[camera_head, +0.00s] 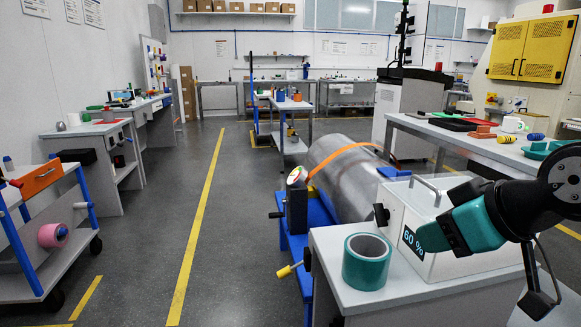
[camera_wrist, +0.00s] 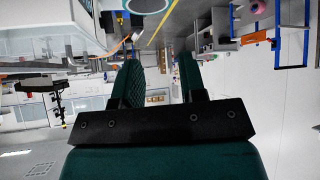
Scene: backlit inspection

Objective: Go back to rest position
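In the head view I cannot see both fingers clearly.
A metal drum (camera_head: 345,185) with an orange strap lies beyond. The floor aisle on the left is clear.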

